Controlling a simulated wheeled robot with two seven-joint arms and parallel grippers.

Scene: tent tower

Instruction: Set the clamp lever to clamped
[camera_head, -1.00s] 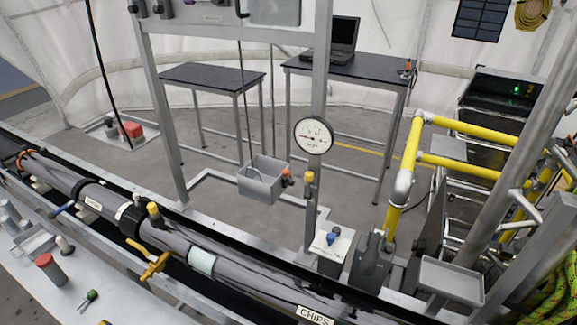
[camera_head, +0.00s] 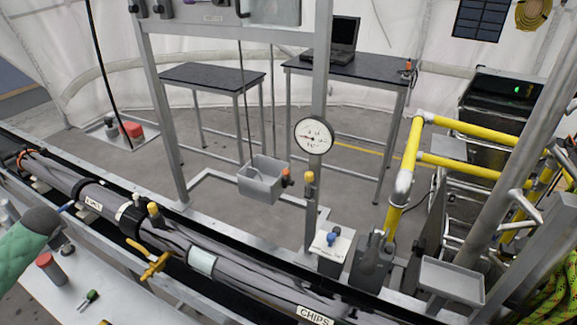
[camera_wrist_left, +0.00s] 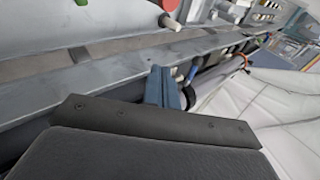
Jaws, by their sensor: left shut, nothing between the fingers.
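No part is labelled as the clamp lever, so I cannot tell for certain which one it is. A blue-handled lever (camera_head: 68,207) sticks out from the near side of the long grey pipe (camera_head: 235,278) at the left of the head view. A yellow lever (camera_head: 155,266) sits under the pipe further right. My left arm, in a green sleeve with a dark grey end, comes in at the left edge, close to the blue handle. In the left wrist view my left gripper (camera_wrist_left: 163,86) has its blue-grey fingers together and empty, beside a long grey rail. My right gripper is out of view.
A pale bench below the pipe holds a red-capped cylinder (camera_head: 50,268) and a small green-handled item (camera_head: 89,298). A round gauge (camera_head: 314,136) and a hanging grey bin (camera_head: 262,180) stand beyond the pipe. Yellow railings (camera_head: 460,170) are at the right.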

